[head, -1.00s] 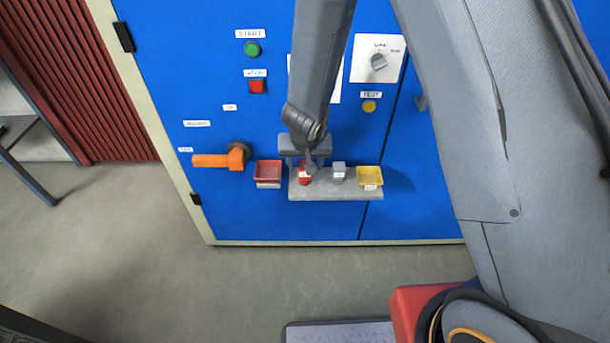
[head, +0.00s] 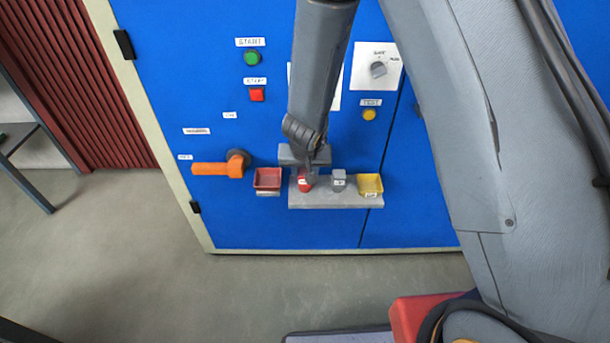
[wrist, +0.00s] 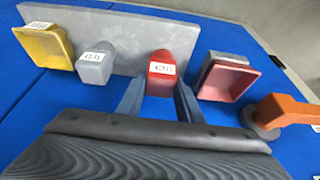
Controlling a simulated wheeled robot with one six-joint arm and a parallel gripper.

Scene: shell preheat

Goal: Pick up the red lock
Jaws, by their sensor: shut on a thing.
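The red lock (head: 305,181) is at the left part of the grey shelf (head: 330,200) on the blue cabinet front. In the wrist view the red lock (wrist: 160,72) has a white label and sits between the two fingers of my gripper (wrist: 160,98). My gripper (head: 305,168) comes down from above in the head view and is shut on the red lock. The lock is partly hidden by the gripper in the head view. I cannot tell whether it touches the shelf.
A grey lock (head: 338,181) stands right of the red lock, then a yellow tray (head: 370,184). A red tray (head: 267,179) is just left of the shelf. An orange handle (head: 215,169) sticks out further left.

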